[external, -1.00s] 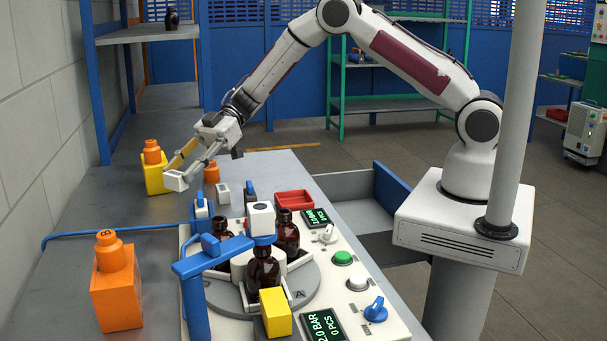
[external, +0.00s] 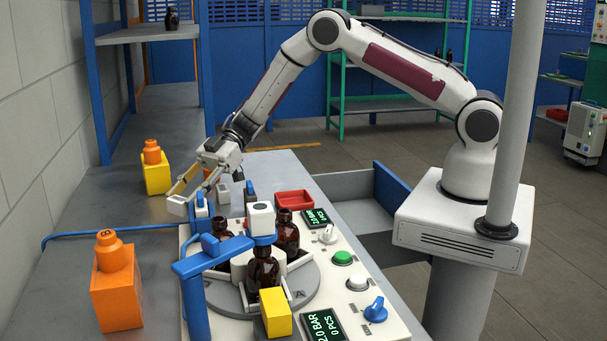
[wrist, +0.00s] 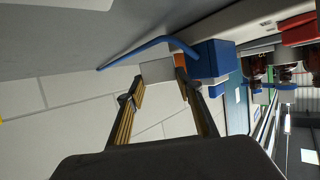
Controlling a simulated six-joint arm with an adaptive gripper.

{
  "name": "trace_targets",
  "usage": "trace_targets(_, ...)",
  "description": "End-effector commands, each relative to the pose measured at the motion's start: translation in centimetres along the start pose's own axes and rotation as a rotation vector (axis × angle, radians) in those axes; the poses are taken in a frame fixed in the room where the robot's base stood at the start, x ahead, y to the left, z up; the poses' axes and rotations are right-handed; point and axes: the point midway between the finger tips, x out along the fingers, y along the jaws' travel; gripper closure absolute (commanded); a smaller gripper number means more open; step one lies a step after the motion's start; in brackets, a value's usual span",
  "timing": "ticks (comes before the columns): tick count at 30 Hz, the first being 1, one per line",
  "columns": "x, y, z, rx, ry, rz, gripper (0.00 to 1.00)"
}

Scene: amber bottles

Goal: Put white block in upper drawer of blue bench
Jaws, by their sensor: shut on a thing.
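The white block (external: 177,205) is between my gripper's fingertips, raised at the left side of the bench. It also shows in the wrist view (wrist: 158,71), between the two yellow-padded fingers. My gripper (external: 188,196) is shut on it. The blue bench's open upper drawer (external: 392,190) extends on the bench's right side, near my base. Its grey interior looks empty where it shows. The drawer is well to the right of my gripper.
A blue clamp (external: 196,260), brown bottles (external: 264,268) on a turntable and a red tray (external: 294,199) lie on the bench. A yellow block with an orange top (external: 156,172) stands behind left. An orange block (external: 116,290) stands front left. A grey pole (external: 512,110) stands at right.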

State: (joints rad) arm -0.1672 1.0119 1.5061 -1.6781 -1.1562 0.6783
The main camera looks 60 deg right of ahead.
Motion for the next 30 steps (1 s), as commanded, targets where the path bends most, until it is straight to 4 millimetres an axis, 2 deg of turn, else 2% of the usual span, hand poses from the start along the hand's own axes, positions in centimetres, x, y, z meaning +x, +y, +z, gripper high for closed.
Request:
trace_targets(10,0.1,0.0,0.4,0.001,0.000,0.000,0.86)
trace_targets(21,1.3,0.0,3.2,0.001,0.000,0.000,0.86)
trace_targets(30,1.4,0.0,3.4,0.000,0.000,0.000,0.86)
